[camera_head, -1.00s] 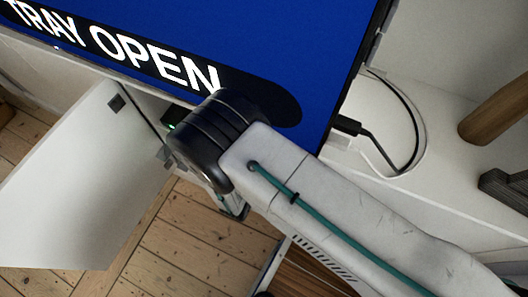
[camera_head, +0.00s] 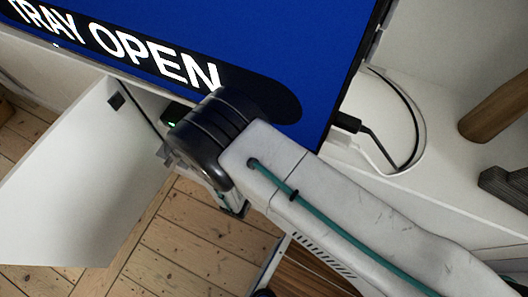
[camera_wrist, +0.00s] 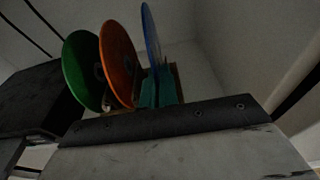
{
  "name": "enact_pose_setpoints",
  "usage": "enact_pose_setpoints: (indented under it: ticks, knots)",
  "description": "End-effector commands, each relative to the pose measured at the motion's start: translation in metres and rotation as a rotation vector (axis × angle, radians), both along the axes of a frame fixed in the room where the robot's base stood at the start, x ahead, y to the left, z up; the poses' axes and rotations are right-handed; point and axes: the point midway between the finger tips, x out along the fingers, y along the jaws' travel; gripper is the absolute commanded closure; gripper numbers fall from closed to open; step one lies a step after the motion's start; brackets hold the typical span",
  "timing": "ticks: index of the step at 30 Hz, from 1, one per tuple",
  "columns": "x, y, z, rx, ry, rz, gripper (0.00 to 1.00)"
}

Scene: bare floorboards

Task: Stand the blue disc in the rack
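The blue disc (camera_wrist: 151,32) stands nearly edge-on and upright in the wrist view. Its lower edge is between the two teal fingertips of my gripper (camera_wrist: 157,88), which look closed on it. An orange disc (camera_wrist: 118,62) and a green disc (camera_wrist: 80,68) stand tilted to its left. Brown wood of what looks like the rack (camera_wrist: 177,75) shows behind the fingertips. Most of the rack is hidden, so I cannot tell whether the blue disc sits in a slot. In the head view my arm hides the discs and the rack.
A large blue screen (camera_head: 270,50) reading "TRAY OPEN" fills the top of the head view. A white door panel (camera_head: 85,185) hangs open at left over floorboards (camera_head: 190,240). A black cable (camera_head: 410,110) and a wooden cylinder (camera_head: 495,108) are at right. Pale walls enclose the discs.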

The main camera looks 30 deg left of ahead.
Motion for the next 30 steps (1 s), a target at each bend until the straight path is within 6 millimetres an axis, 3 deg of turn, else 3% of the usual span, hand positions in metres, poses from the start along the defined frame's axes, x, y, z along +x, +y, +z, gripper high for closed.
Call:
enact_pose_setpoints:
  ticks: [8,11,21,30]
  knots:
    - [0.000,0.000,0.000,0.000,0.000,0.000,1.00]
    - [0.000,0.000,0.000,0.000,0.000,0.000,0.73]
    - [-0.004,0.000,0.001,0.000,0.000,0.001,0.73]
    - [-0.050,-0.004,0.009,0.000,0.000,0.004,0.73]
